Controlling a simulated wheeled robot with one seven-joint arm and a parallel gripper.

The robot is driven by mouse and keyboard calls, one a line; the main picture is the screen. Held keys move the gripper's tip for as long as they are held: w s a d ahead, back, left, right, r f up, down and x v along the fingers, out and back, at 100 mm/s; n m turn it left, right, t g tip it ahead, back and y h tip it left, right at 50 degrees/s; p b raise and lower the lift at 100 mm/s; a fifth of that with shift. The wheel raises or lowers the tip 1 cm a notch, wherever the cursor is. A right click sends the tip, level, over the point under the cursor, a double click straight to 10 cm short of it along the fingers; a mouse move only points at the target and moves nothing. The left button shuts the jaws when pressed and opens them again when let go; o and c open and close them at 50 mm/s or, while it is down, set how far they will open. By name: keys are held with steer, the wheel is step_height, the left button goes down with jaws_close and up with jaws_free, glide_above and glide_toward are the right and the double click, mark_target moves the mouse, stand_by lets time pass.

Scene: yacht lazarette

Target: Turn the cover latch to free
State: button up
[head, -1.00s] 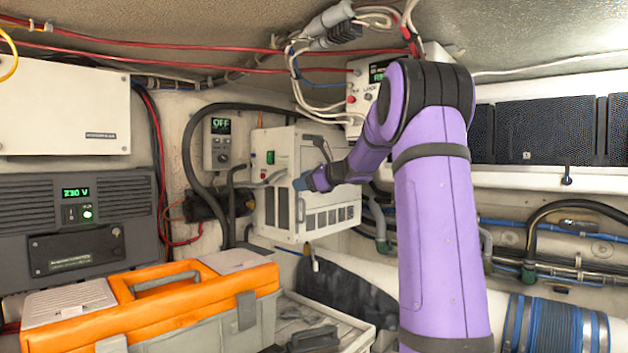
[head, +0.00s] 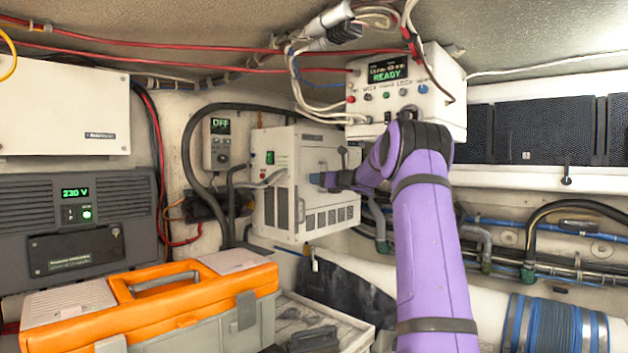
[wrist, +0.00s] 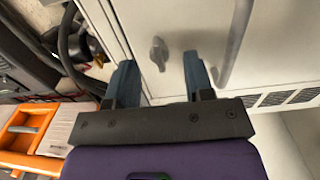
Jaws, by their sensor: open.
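The cover latch (wrist: 157,53) is a small grey knob on a pale cover panel in the wrist view. It lies ahead of my gripper (wrist: 160,82), in the gap between the two blue fingers. The fingers are apart and I see no contact with the latch. In the head view my gripper (head: 319,179) is at the front of the white cabinet (head: 280,185). The latch cannot be made out there; my gripper and wrist cover that part of the front.
A grey bar handle (wrist: 237,42) stands close to the right finger. An orange toolbox (head: 180,295) is at the lower left. A white box reading READY (head: 405,90) hangs above my arm, with loose cables. Pipes run along the right wall.

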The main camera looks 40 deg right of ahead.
steer(key=shift+w+a, duration=0.15)
steer(key=shift+w, duration=1.25)
jaws_close()
steer(key=shift+n, duration=0.3)
steer(key=n, duration=1.7)
steer(key=shift+a+f, duration=0.15)
steer(key=shift+f, duration=0.05)
steer(key=shift+n, duration=0.3)
